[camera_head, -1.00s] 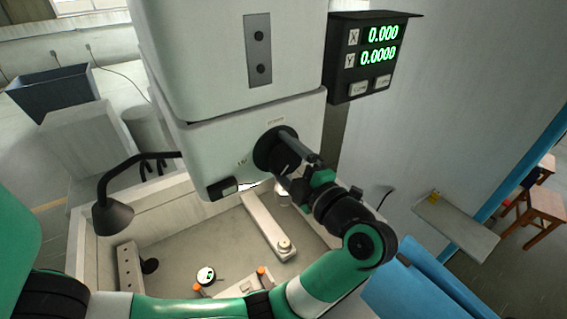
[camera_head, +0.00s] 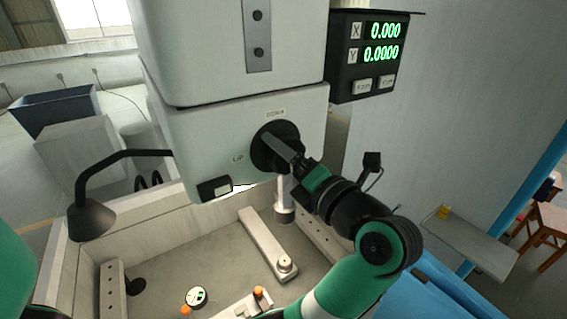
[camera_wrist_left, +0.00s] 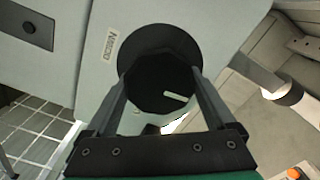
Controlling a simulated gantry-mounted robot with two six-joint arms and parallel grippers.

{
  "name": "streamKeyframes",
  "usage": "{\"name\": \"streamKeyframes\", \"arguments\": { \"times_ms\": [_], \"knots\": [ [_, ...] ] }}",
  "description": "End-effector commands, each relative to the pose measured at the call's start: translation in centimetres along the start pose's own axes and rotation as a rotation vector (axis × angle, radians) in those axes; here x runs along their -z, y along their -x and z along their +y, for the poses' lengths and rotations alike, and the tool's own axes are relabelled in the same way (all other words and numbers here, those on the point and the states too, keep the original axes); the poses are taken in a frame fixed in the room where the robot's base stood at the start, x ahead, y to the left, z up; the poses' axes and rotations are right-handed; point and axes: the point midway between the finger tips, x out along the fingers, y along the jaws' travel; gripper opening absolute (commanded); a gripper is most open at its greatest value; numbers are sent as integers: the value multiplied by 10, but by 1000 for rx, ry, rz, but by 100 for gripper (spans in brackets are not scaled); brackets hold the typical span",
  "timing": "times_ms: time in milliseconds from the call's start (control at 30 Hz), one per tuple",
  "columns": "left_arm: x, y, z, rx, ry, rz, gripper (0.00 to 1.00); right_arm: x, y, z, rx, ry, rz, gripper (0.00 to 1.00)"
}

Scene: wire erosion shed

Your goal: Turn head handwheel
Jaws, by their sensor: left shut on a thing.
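The head handwheel is a round black knob on a wider black disc (camera_head: 259,157), on the front of the pale machine head (camera_head: 215,130). My left gripper (camera_head: 280,146) reaches it from the lower right. In the left wrist view the two fingers lie on opposite sides of the knob (camera_wrist_left: 155,84), and the gripper is shut on it. A pale line mark on the knob's face slants slightly down to the right in that view. In the head view the gripper hides much of the knob. My right gripper is not in view.
A black lamp (camera_head: 91,220) stands at left. Below is an open tank with a metal bar (camera_head: 264,240) and a round dial (camera_head: 197,297). A nozzle (camera_head: 284,205) hangs near my gripper.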

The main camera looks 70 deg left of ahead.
Motion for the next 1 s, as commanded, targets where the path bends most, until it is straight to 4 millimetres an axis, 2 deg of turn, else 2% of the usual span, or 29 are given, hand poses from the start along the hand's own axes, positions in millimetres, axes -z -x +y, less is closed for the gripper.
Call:
{"name": "streamKeyframes", "arguments": {
  "times_ms": [267, 700, 733, 800, 1000],
  "knots": [
    [0, 0, 0, -2, 83, 0, 33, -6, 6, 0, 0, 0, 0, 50],
    [0, 0, 1, -2, 93, 0, 33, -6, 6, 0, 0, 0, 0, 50],
    [0, 0, 1, -2, 93, 0, 91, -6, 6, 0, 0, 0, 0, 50],
    [0, 0, 1, -2, 93, 0, 100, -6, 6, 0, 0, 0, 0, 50],
    [0, 0, 0, -1, 92, 0, 100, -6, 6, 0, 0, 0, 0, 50]
  ]
}}
